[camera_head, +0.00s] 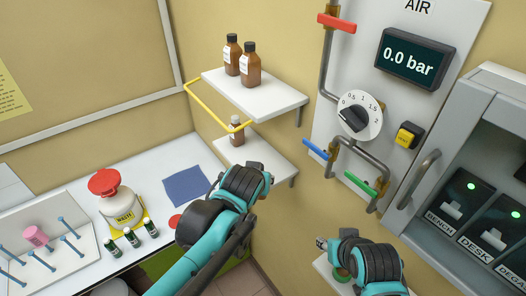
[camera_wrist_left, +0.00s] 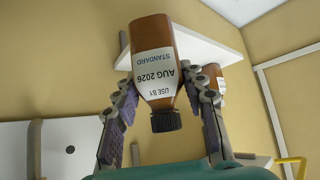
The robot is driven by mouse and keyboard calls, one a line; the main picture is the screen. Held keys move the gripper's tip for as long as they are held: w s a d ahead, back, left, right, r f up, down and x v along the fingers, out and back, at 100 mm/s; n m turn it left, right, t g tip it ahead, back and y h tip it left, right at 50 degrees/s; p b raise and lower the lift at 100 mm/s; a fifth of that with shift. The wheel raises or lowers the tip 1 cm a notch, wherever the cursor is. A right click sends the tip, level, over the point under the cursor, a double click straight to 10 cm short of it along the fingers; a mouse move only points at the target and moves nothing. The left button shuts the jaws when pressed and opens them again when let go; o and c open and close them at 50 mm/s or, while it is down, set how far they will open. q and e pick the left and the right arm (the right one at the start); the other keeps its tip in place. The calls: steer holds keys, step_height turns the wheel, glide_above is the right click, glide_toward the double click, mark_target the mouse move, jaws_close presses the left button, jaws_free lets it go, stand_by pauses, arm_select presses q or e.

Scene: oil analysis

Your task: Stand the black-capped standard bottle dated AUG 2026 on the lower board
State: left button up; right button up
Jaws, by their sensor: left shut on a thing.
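The amber bottle (camera_wrist_left: 155,50) with a black cap and a STANDARD, AUG 2026 label is between the fingers of my left gripper (camera_wrist_left: 163,97), which is shut on it. It appears cap-down in the left wrist view. The white lower board (camera_wrist_left: 205,47) shows behind its base end; I cannot tell whether they touch. In the head view my left gripper (camera_head: 246,182) is in front of the lower board (camera_head: 262,152) and hides the held bottle. Another small brown bottle (camera_head: 237,133) is at that board's back left. My right gripper (camera_head: 322,243) is low right, its fingers unclear.
Two brown bottles (camera_head: 240,62) stand on the upper board (camera_head: 262,98). A yellow rail (camera_head: 208,112) runs beside the boards. The valve panel (camera_head: 400,25) is to the right. A waste container (camera_head: 118,205) and several small dark bottles (camera_head: 132,237) stand on the bench.

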arm_select(q)
steer(key=w, duration=0.5)
steer(key=w+d, duration=0.1)
steer(key=w, duration=0.2)
steer(key=shift+d+f+p, duration=0.1)
steer(key=shift+f+p, duration=0.2)
steer(key=shift+p, duration=0.1)
steer(key=shift+w, duration=0.4)
steer(key=shift+w+r, duration=0.2)
steer(key=shift+r, duration=0.05)
steer(key=w, duration=0.1)
steer(key=w+p, duration=0.1)
steer(key=shift+w+d, duration=0.3)
steer(key=shift+w, duration=0.1)
steer(key=shift+x, duration=1.05)
steer(key=shift+s+a+f, duration=0.1)
steer(key=shift+s, duration=0.5)
steer(key=o, duration=1)
steer(key=shift+f, duration=0.25)
steer(key=o, duration=0.4)
steer(key=shift+w, duration=0.15)
arm_select(e)
steer(key=shift+w+d+r, duration=0.1)
steer(key=shift+w+r, duration=0.55)
steer(key=shift+r, duration=0.25)
steer(key=shift+s, duration=0.1)
